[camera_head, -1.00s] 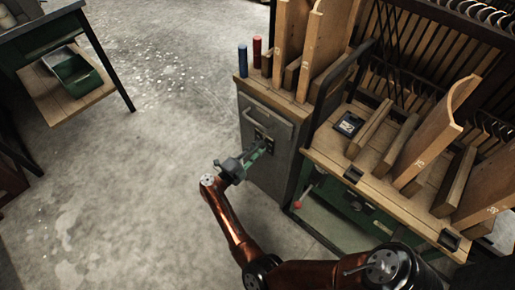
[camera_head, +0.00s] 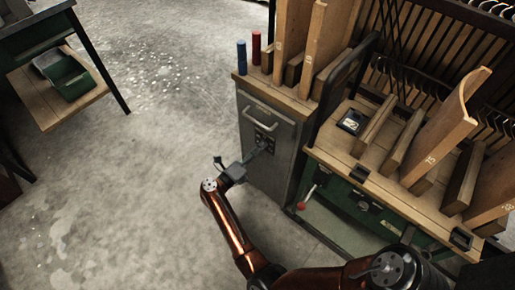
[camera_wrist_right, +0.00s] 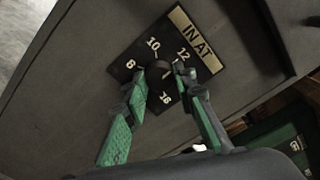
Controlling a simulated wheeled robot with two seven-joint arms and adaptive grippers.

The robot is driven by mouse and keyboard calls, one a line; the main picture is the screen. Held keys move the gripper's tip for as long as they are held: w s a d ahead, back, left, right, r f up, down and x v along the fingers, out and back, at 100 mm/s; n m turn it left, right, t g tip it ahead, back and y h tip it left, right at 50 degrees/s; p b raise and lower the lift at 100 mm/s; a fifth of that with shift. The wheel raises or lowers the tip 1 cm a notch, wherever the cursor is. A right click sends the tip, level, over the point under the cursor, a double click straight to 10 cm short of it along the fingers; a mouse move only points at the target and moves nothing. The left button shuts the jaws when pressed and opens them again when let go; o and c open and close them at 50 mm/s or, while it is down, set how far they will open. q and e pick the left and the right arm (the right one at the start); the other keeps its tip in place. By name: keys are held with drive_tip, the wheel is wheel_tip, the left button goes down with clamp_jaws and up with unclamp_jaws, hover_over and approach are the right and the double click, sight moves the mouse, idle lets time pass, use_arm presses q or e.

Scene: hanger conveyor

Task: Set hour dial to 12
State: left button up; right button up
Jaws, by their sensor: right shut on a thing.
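The hour dial is a dark round knob (camera_wrist_right: 158,71) on a black plate (camera_wrist_right: 120,68) on the cabinet front. In the right wrist view, pale numbers 8, 10, 12 and 16 stand around it, with an "IN AT" label (camera_wrist_right: 194,38) beside the 12. My right gripper (camera_wrist_right: 160,76) is shut on the knob, one fingertip on each side, the right one near the 12. Which number the knob points to cannot be told. In the head view, my right gripper (camera_head: 260,148) reaches the plate (camera_head: 262,129) on the grey cabinet (camera_head: 262,175). My left gripper is not in view.
The cabinet has a bar handle (camera_head: 268,113) above the dial. Blue (camera_head: 241,57) and red (camera_head: 256,48) cylinders stand on its top. A wooden rack with hangers is at right. A table with a green bin (camera_head: 70,78) is at left. Bare floor lies between.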

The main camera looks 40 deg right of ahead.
drive_tip(key=shift+f+m, duration=0.1)
drive_tip(key=shift+m, duration=0.2)
idle(0.4)
drive_tip(key=o, duration=1.2)
drive_tip(key=shift+c, duration=0.2)
drive_tip(key=a, duration=0.7)
drive_tip(key=shift+s+a, duration=0.25)
